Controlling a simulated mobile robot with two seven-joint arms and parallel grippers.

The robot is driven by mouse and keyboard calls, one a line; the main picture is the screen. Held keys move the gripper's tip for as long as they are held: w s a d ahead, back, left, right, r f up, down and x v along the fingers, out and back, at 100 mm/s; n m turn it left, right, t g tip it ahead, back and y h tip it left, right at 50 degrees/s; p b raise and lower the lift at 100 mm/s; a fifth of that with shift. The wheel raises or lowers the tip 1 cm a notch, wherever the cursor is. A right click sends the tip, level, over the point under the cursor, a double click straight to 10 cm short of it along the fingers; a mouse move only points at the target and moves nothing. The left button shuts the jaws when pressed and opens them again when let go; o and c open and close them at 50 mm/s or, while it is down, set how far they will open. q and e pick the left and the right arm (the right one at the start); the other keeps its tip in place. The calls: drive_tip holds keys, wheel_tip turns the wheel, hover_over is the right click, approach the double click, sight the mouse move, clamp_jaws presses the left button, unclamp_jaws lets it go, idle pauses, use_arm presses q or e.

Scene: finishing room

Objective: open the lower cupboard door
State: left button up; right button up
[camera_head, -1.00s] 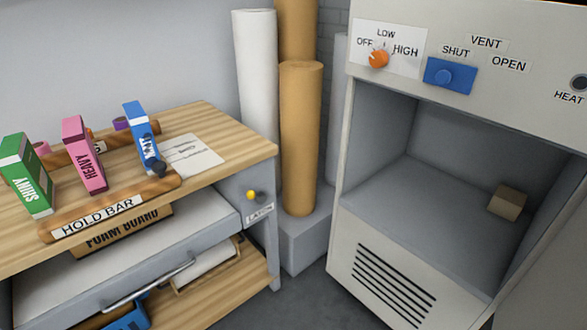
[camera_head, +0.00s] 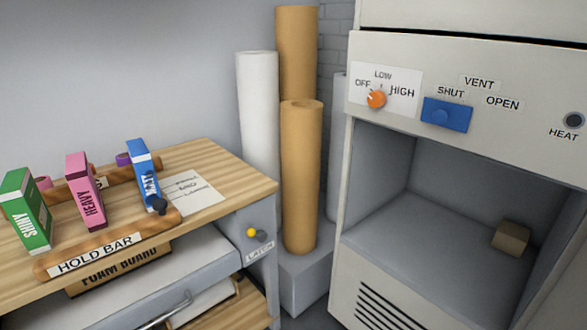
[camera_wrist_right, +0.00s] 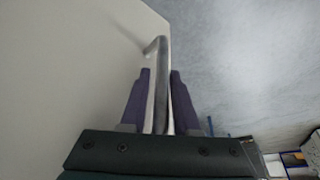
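In the right wrist view a pale beige panel (camera_wrist_right: 60,70) fills the left side. A grey metal bar handle (camera_wrist_right: 158,48) bends out from it near its right edge. My right gripper (camera_wrist_right: 161,85) has its two dark purple fingers on either side of this bar, close against it, and looks shut on it. I cannot tell from these frames how far the panel stands open, or read any label on it. The lower cupboard door cannot be made out in the head view. My left gripper is in neither view.
In the head view a beige cabinet (camera_head: 395,301) with an open bay holding a small brown block (camera_head: 511,238) stands at right. A wooden-topped bench (camera_head: 235,180) with several coloured boxes stands at left. Paper rolls (camera_head: 301,175) stand between them. Grey-blue floor (camera_wrist_right: 250,60) is clear beside the panel.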

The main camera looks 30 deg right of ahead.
drive_tip(key=p+v, duration=0.3)
drive_tip(key=v, duration=0.6)
drive_tip(key=shift+r+p, duration=0.25)
drive_tip(key=shift+p, duration=0.15)
drive_tip(key=shift+d, duration=0.1)
